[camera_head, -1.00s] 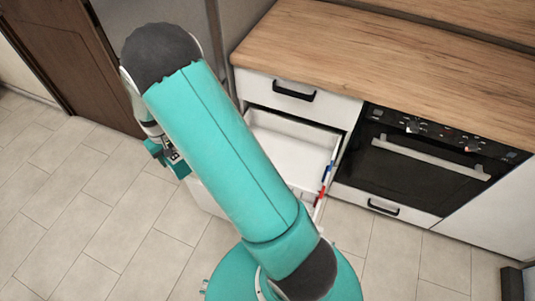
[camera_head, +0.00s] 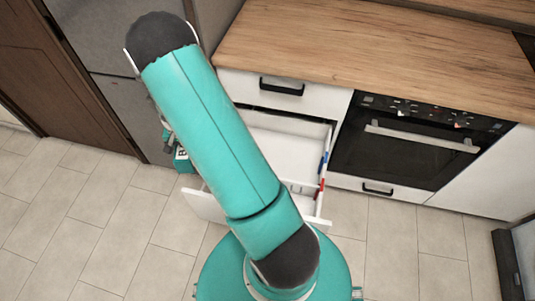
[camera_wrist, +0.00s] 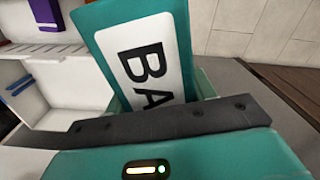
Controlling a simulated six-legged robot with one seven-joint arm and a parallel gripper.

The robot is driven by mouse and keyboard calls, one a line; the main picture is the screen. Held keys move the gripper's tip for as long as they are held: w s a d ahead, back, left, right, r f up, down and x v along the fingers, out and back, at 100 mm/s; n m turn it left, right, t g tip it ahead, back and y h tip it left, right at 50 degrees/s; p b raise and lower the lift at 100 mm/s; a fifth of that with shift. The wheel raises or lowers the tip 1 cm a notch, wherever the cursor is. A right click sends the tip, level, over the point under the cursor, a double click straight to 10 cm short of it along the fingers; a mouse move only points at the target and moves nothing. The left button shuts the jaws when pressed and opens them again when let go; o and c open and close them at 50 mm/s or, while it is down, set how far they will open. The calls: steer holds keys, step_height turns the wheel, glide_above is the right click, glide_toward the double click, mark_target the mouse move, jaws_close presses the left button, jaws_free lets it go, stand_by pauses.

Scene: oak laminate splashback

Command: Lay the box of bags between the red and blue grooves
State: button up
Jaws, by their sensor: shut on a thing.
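The box of bags (camera_wrist: 140,50) is teal with a white label reading "BA" and shows large in the wrist view. My gripper (camera_wrist: 160,98) is shut on its lower part. In the head view the box (camera_head: 182,154) is a small patch beside my arm, left of the open drawer (camera_head: 285,150); my arm hides most of my gripper. The white drawer has a blue groove mark (camera_head: 322,163) and a red groove mark (camera_head: 319,189) on its right side. The wrist view shows a blue mark (camera_wrist: 20,86) at left. My arm covers part of the drawer.
A purple item (camera_wrist: 46,14) shows at the upper left of the wrist view. A closed drawer (camera_head: 281,87) lies above the open one, under the wooden worktop (camera_head: 370,50). An oven (camera_head: 405,140) stands to the right. Tiled floor (camera_head: 100,215) is clear at left.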

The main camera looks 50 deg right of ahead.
steer(key=s+d+f+m, duration=0.6)
steer(key=s+d+m, duration=0.5)
steer(key=s+d+f+m, duration=0.6)
steer(key=s+d+m, duration=0.4)
steer(key=d, duration=0.1)
steer(key=shift+a+f, duration=0.2)
steer(key=shift+f, duration=4.8)
steer(key=shift+f, duration=0.55)
steer(key=o, duration=1.3)
steer(key=shift+c, duration=0.2)
